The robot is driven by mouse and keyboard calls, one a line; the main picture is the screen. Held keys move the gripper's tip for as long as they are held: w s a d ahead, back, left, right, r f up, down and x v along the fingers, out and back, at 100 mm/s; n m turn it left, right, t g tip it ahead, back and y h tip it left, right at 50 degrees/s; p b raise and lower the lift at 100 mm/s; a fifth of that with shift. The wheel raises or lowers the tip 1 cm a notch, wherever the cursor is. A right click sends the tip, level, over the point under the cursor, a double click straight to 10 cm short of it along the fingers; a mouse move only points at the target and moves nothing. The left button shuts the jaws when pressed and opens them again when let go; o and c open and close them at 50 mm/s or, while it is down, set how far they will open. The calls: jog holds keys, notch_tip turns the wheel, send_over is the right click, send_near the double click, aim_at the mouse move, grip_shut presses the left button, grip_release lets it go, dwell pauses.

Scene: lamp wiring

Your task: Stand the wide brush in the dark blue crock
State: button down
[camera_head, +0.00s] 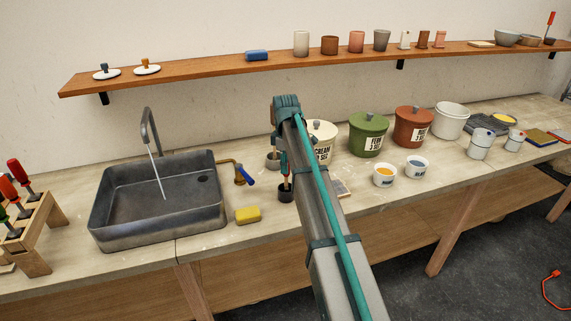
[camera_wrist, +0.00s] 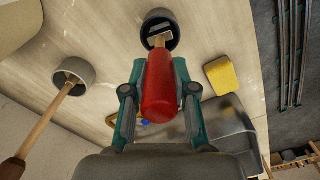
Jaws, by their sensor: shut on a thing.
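My gripper (camera_wrist: 160,92) is shut on the red handle of a brush, which I take to be the wide brush (camera_wrist: 161,80). The handle points down away from the wrist camera, and its pale lower end (camera_wrist: 159,39) overlaps the mouth of the dark blue crock (camera_wrist: 174,19). In the head view the crock (camera_head: 286,196) looks almost black and stands on the bench directly below my gripper (camera_head: 284,164). The brush appears roughly upright there, its lower end at the crock's mouth. The bristles are hidden, and I cannot tell whether they touch the crock's floor.
A grey crock (camera_wrist: 85,70) holding a wooden-handled tool (camera_wrist: 46,122) stands close by. A yellow sponge (camera_head: 248,214) and the sink (camera_head: 160,200) lie to the left in the head view. Lidded tubs, including a green one (camera_head: 368,136), and small cups stand right of my arm.

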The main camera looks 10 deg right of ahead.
jog(key=c, duration=0.8)
grip_release()
jog(key=shift+c, duration=0.2)
